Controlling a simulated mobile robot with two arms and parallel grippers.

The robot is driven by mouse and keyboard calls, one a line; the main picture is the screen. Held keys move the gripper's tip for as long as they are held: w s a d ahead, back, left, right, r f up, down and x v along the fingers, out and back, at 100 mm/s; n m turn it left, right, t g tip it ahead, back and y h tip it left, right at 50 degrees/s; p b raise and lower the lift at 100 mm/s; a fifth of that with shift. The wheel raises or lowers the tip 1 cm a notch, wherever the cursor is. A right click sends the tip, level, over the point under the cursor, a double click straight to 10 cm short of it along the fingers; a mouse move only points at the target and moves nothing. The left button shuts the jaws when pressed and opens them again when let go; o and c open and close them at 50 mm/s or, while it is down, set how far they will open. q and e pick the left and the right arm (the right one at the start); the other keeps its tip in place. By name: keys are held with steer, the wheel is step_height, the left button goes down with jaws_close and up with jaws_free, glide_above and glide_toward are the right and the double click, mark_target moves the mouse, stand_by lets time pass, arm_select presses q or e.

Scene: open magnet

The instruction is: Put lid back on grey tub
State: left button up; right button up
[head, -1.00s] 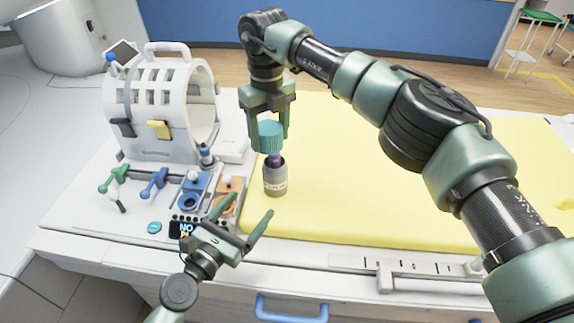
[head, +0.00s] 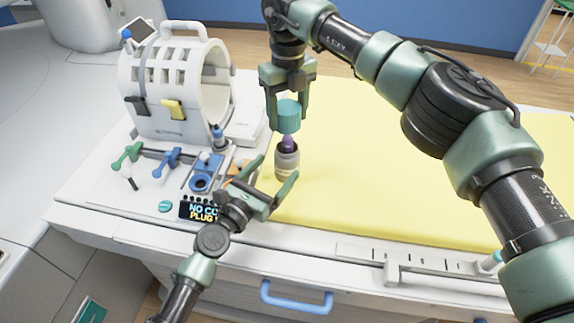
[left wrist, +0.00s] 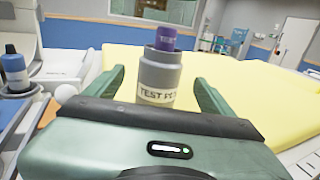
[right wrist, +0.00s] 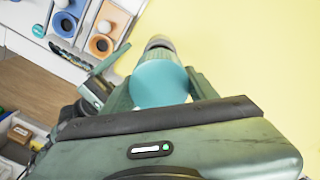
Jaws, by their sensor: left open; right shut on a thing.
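The grey tub (head: 287,166) stands upright at the left edge of the yellow mat. A purple item (head: 288,143) sticks up out of its mouth; in the left wrist view the tub (left wrist: 158,80) carries a label reading "TEST" and more, partly cut off. My right gripper (head: 288,112) is shut on the teal lid (head: 289,118) and holds it above the tub, apart from it. The lid (right wrist: 158,84) hides most of the tub in the right wrist view. My left gripper (head: 273,178) is open, its fingers on either side of the tub at a low height; contact is not visible.
A white scanner model (head: 178,85) stands at the left, with green and blue handles (head: 167,160) and a blue holder (head: 203,172) before it. A display (head: 200,210) sits near the front edge. The yellow mat (head: 400,170) is clear to the right.

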mark_target(288, 156)
arm_select(q)
steer(key=x, duration=0.5)
steer(key=shift+w+d, duration=0.15)
steer(key=shift+w, duration=0.15)
arm_select(e)
steer(key=shift+w+d+f, duration=0.1)
arm_select(q)
steer(key=shift+w+d, duration=0.2)
steer(key=shift+w, duration=0.15)
jaws_close()
arm_select(e)
steer(key=shift+f, duration=2.45)
steer(key=shift+f, duration=0.85)
steer(key=shift+f, duration=0.6)
